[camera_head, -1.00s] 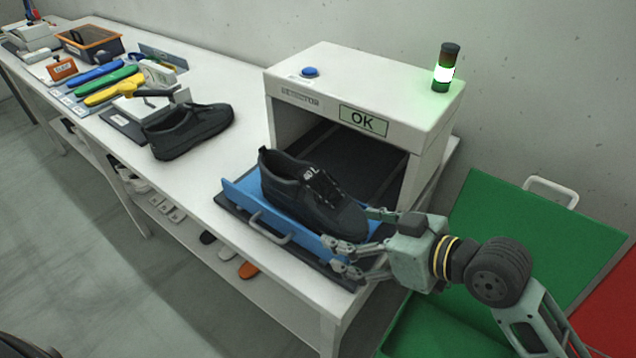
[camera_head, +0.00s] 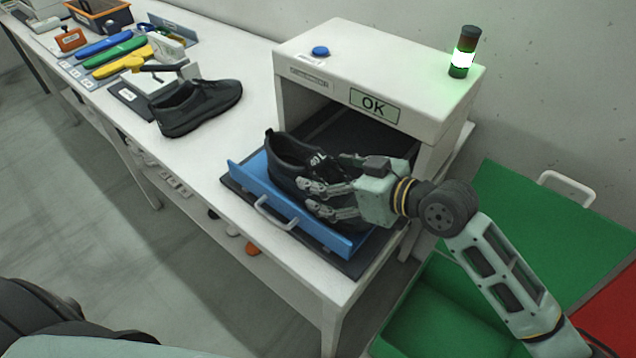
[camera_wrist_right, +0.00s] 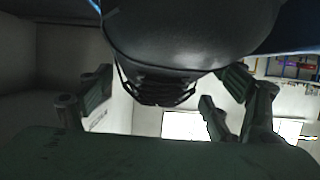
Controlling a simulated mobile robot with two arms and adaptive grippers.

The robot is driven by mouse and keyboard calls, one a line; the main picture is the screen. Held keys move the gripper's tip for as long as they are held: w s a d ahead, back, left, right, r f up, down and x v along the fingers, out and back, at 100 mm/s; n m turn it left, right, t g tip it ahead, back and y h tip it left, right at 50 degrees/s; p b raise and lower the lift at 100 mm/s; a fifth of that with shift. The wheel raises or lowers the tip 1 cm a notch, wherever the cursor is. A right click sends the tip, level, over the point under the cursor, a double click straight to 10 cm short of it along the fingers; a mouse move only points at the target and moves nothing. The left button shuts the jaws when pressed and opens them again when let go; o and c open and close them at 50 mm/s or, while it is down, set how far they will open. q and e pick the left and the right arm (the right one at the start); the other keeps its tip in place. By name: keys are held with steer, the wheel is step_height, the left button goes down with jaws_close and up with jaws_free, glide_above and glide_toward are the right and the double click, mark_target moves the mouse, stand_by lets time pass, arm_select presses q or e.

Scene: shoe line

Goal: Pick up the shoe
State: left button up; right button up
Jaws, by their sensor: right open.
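A black shoe (camera_head: 290,160) rests in the blue tray (camera_head: 247,184) in front of the white machine's opening, its toe toward my right arm. My right gripper (camera_head: 322,198) is open around the shoe's front part, partly hiding it. In the right wrist view the dark shoe (camera_wrist_right: 190,40) with its laces fills the top middle, with open fingers (camera_wrist_right: 165,95) on both sides of it. Whether they touch it I cannot tell. A second black shoe (camera_head: 200,108) stands on the table to the left. My left gripper does not show.
The white machine (camera_head: 420,75) shows OK and stands behind the tray, with a lit signal lamp (camera_head: 464,52) on top. Green (camera_head: 540,220) and red (camera_head: 610,310) containers stand at the right. Coloured tools (camera_head: 118,60) lie farther left on the white table (camera_head: 190,160).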

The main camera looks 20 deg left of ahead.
steer(key=x, duration=0.3)
steer(key=shift+w+a, duration=0.1)
steer(key=shift+a, duration=0.1)
steer(key=shift+d, duration=0.1)
steer(key=shift+c, duration=0.2)
steer(key=c, duration=1.1)
steer(key=shift+c, duration=0.8)
